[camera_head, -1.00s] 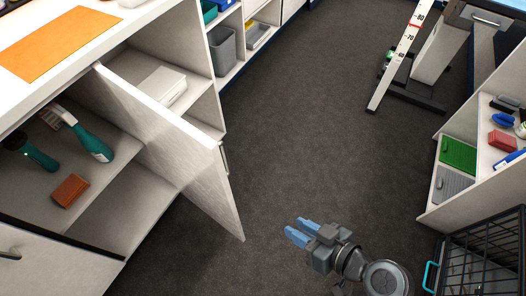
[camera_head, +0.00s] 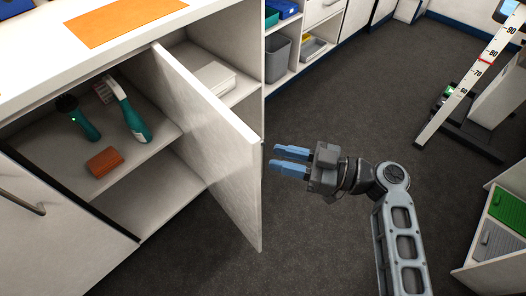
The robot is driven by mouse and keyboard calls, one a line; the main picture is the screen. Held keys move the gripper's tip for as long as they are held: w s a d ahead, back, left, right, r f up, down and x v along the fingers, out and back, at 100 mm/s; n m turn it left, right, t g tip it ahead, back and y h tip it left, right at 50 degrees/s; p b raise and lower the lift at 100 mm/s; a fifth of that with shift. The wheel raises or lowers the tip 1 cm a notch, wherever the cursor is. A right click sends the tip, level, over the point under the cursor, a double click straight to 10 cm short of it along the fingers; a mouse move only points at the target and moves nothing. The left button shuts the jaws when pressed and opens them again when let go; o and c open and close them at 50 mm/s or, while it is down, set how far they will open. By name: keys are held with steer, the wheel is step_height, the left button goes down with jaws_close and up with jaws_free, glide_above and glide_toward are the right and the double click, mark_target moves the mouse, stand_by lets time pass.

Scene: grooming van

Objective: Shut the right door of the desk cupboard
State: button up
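The desk cupboard (camera_head: 140,239) stands at the left with its white right door (camera_head: 217,143) swung wide open, sticking out toward the aisle. The door's handle is barely seen or hidden on its far face. My gripper (camera_head: 276,160) has blue fingertips that point left toward the door's outer face. It is a short way right of the door in the picture, apparently not touching it. The two fingers show a gap between them and hold nothing.
Inside the cupboard are a green-handled brush (camera_head: 129,112), a green-and-black tool (camera_head: 79,119) and a brown block (camera_head: 104,162). An orange mat (camera_head: 122,20) lies on the desk top.

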glide_above(263, 175)
steer(key=shift+w, duration=0.3)
jaws_close()
stand_by(0.5)
